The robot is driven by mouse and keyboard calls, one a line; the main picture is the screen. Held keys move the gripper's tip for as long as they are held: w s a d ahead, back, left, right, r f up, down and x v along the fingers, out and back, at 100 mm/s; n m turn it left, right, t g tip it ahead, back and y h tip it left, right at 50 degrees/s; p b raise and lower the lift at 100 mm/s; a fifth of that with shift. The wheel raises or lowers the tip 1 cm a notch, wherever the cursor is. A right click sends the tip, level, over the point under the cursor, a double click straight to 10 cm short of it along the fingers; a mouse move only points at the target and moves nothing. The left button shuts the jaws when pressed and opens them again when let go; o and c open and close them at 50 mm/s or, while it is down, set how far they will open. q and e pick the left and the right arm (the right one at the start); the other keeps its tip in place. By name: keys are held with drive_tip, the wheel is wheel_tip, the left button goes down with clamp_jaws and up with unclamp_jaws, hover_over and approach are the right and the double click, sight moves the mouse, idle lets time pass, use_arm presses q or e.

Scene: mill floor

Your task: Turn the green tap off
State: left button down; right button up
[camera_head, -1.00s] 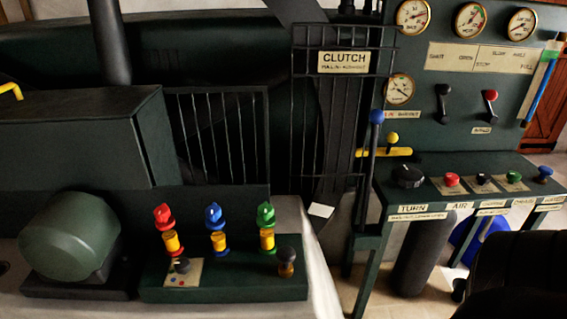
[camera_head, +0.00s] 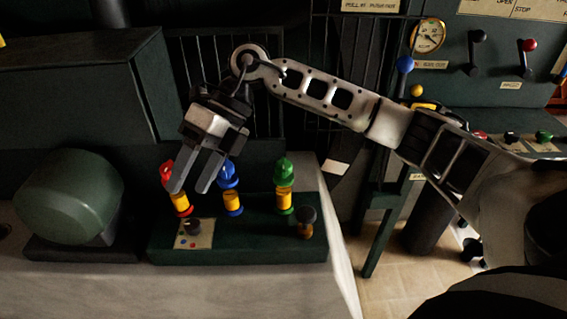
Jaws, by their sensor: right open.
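The green tap (camera_head: 284,172) is a green handle on a yellow and green body, upright at the right of a row of three on a dark green block. The blue tap (camera_head: 229,176) is in the middle, and the red tap (camera_head: 166,173) is on the left, partly hidden by a finger. My right gripper (camera_head: 188,191) is open and empty, fingers pointing down. It is in front of the red and blue taps, to the left of the green tap. I cannot tell whether it touches a tap. My left gripper is not in view.
A dark knob (camera_head: 306,216) stands right of the green tap on the block (camera_head: 265,250). A rounded green housing (camera_head: 70,195) lies further left. The lever console (camera_head: 480,100) stands at the right.

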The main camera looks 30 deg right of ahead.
drive_tip(key=w+d+r+m+t+h, duration=0.1)
drive_tip(key=w+d+r+h, duration=0.15)
drive_tip(key=d, duration=0.35)
drive_tip(key=w+d+r+t+h, duration=0.1)
drive_tip(key=d+h, duration=0.2)
drive_tip(key=d, duration=0.3)
drive_tip(key=m+h, duration=0.2)
drive_tip(key=h, duration=0.1)
approach(284, 164)
wheel_tip(284, 164, down, 9)
drive_tip(key=shift+s+a+r+p, duration=0.1)
drive_tip(key=shift+a+r+p, duration=0.1)
drive_tip(key=shift+p, duration=0.35)
drive_tip(key=c, duration=1)
